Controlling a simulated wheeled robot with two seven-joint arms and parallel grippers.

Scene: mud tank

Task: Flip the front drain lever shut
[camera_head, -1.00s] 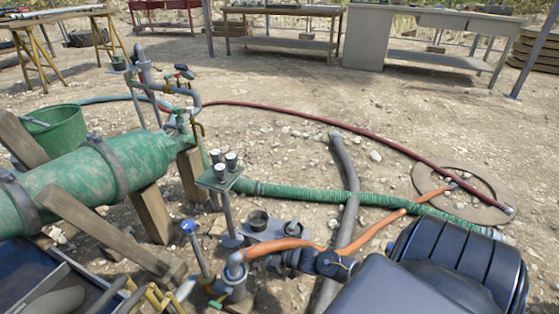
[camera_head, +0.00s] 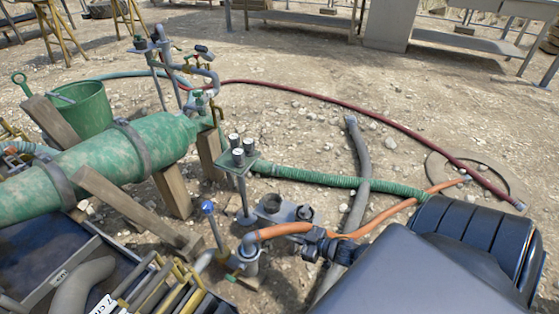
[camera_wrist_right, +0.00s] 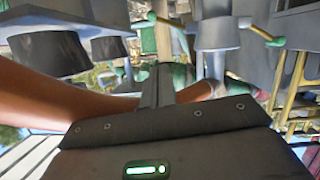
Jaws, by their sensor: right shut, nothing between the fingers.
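A grey upright pipe fitting (camera_head: 250,263) stands low in front of the green tank, with an orange hose (camera_head: 285,231) on its top. A small green-tipped lever (camera_head: 231,278) sits at its side; I cannot tell for sure that it is the front drain lever. A blue-topped rod (camera_head: 208,208) stands just left of it. My right gripper (camera_head: 312,247) is shut and empty, right of the fitting, close to the hose. In the wrist view its fingers (camera_wrist_right: 158,84) are together, below a grey fitting (camera_wrist_right: 219,35) with green-tipped levers (camera_wrist_right: 274,41). My left gripper is out of view.
The green tank (camera_head: 100,165) on timber props fills the left. A blue tray with pipes and tools (camera_head: 75,262) lies at the lower left. A green hose (camera_head: 330,181), a grey pipe (camera_head: 358,165) and a red hose (camera_head: 400,125) cross the ground.

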